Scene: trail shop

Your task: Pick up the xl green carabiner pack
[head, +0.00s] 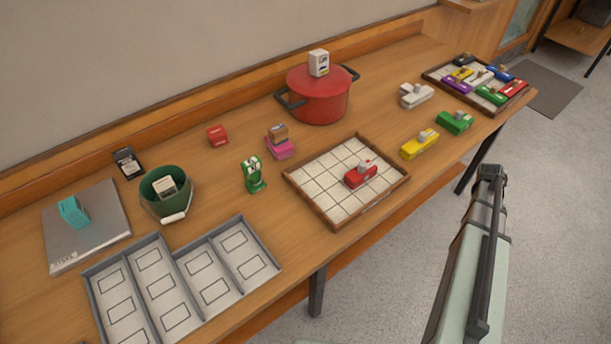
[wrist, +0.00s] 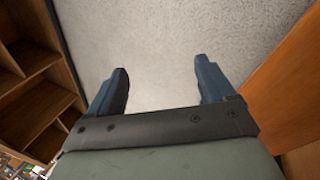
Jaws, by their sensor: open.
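Several green packs show in the head view, and I cannot read which is XL. One green pack (head: 253,174) stands upright left of the white-tiled tray. Another green pack (head: 455,123) lies on the table at the right, behind a yellow pack (head: 419,144). A third green pack (head: 490,95) lies in the far right tray (head: 437,76) among packs of other colours. My gripper (head: 490,172) is off the table's front edge at the right, apart from all packs. In the wrist view my gripper (wrist: 162,75) is open and empty over grey floor.
A tiled tray (head: 322,186) holds a red pack (head: 360,174). A red pot (head: 319,97) with a box on its lid, a green bucket (head: 166,193), a steel scale (head: 88,235) and a grey divided tray (head: 180,285) also take up the table (head: 225,95).

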